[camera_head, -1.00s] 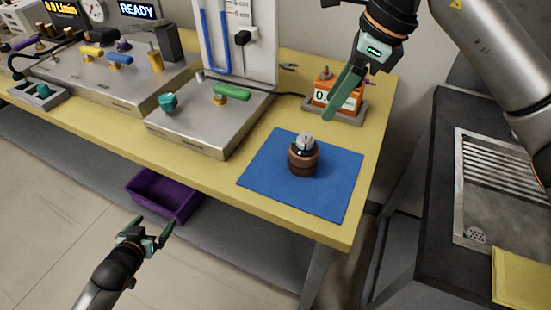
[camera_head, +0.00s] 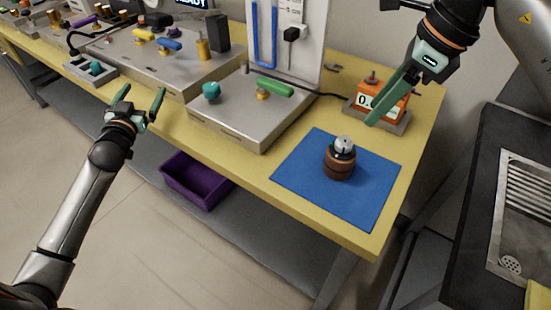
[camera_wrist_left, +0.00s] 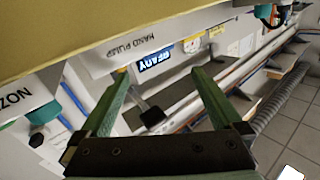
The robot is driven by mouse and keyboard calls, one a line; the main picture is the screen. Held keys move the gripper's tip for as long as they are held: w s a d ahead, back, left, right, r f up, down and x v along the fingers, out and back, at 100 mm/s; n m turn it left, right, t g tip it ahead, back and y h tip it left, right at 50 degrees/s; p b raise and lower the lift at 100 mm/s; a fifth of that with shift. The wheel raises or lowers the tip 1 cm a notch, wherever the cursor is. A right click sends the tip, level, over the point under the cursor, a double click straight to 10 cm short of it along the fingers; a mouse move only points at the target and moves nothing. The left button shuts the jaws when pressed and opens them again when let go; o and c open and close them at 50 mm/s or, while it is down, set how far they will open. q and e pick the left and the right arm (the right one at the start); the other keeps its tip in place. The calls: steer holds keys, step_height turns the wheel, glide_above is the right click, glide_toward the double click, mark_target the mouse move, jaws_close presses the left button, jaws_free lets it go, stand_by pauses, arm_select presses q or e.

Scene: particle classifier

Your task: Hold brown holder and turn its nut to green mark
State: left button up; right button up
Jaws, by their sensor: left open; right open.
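The brown holder (camera_head: 339,166) stands upright on the blue mat (camera_head: 300,178). A silver nut (camera_head: 344,145) sits on top of it, over a dark collar. No green mark can be made out on it at this size. My left gripper (camera_head: 138,103) is open and empty, left of the holder and near the bench's front edge. Its two green fingers (camera_wrist_left: 165,85) are spread apart in the left wrist view. My right gripper (camera_head: 390,100) is empty, above and to the right of the holder, in front of the orange box; its fingers overlap in this view.
An orange box with a display (camera_head: 385,100) stands behind the mat. A metal panel with a green lever (camera_head: 274,87) and a teal knob (camera_head: 211,91) lies left of the mat. A purple bin (camera_head: 197,182) sits below the bench. The blue mat is otherwise clear.

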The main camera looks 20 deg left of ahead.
arm_select(q)
steer(key=d+r+m+h, duration=0.4)
steer(key=d+m, duration=0.2)
steer(key=d, duration=0.5)
steer(key=d+r+m+t+h, duration=0.1)
steer(key=d+r+m+h, duration=0.25)
steer(key=d+m, duration=0.55)
steer(key=d+r+m+h, duration=0.4)
steer(key=d, duration=0.9)
steer(key=m+g+h, duration=0.1)
steer(key=m+g, duration=0.6)
steer(key=m, duration=1.8)
glide_toward(349, 152)
steer(key=shift+w+a+f, duration=0.3)
steer(key=shift+w+f, duration=0.15)
steer(key=shift+f, duration=0.05)
steer(key=shift+w+a+f, duration=0.25)
steer(key=shift+w+f, duration=0.2)
steer(key=shift+f, duration=0.05)
steer(key=x, duration=1.2)
steer(key=shift+d+f, duration=0.2)
steer(key=shift+f, duration=0.1)
steer(key=shift+s+g, duration=0.1)
steer(key=shift+g, duration=0.2)
jaws_close()
